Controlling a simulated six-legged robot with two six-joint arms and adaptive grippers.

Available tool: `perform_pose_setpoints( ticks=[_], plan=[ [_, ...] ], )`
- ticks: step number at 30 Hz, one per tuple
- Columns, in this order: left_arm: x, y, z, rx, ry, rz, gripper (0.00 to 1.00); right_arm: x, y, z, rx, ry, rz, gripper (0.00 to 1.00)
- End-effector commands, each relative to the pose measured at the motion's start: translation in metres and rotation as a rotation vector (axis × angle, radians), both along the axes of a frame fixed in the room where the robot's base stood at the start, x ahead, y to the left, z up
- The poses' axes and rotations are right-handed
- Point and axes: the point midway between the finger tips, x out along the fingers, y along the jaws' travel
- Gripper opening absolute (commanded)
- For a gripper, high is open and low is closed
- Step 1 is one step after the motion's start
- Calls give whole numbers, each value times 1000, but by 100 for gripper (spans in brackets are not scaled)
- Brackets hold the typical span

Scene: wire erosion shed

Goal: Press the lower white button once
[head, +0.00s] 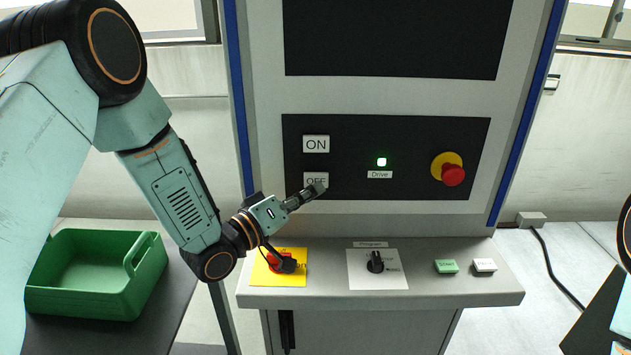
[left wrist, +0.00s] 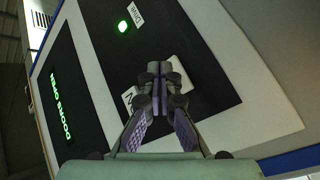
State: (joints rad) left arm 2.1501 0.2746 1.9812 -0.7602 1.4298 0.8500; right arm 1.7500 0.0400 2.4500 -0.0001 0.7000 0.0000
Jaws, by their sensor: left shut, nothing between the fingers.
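The lower white button, marked OFF (head: 313,178), is on the black panel of the machine, below the white ON button (head: 316,144). My left gripper (head: 319,188) is shut and empty, its tips in front of the lower part of the OFF button. In the left wrist view, the shut fingertips (left wrist: 160,72) overlap the white OFF button (left wrist: 184,74) and hide part of it. I cannot tell whether they touch it. Part of the ON button (left wrist: 130,98) shows beside the fingers. My right gripper is out of view.
A green Drive lamp (head: 381,162) is lit, with a red emergency knob (head: 453,174) to its right. The ledge (head: 330,296) below holds a red rotary switch (head: 281,263), a black selector (head: 375,262) and two small buttons. A green crate (head: 85,300) stands at left.

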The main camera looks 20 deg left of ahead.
Motion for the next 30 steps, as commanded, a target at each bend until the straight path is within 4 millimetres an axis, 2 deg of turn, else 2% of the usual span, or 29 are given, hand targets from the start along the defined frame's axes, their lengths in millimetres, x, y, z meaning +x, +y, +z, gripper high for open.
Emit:
perform_pose_setpoints(
  ticks=[30],
  plan=[
    [8, 4, 0, 0, 0, 0, 0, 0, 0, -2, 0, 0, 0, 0]
  ],
)
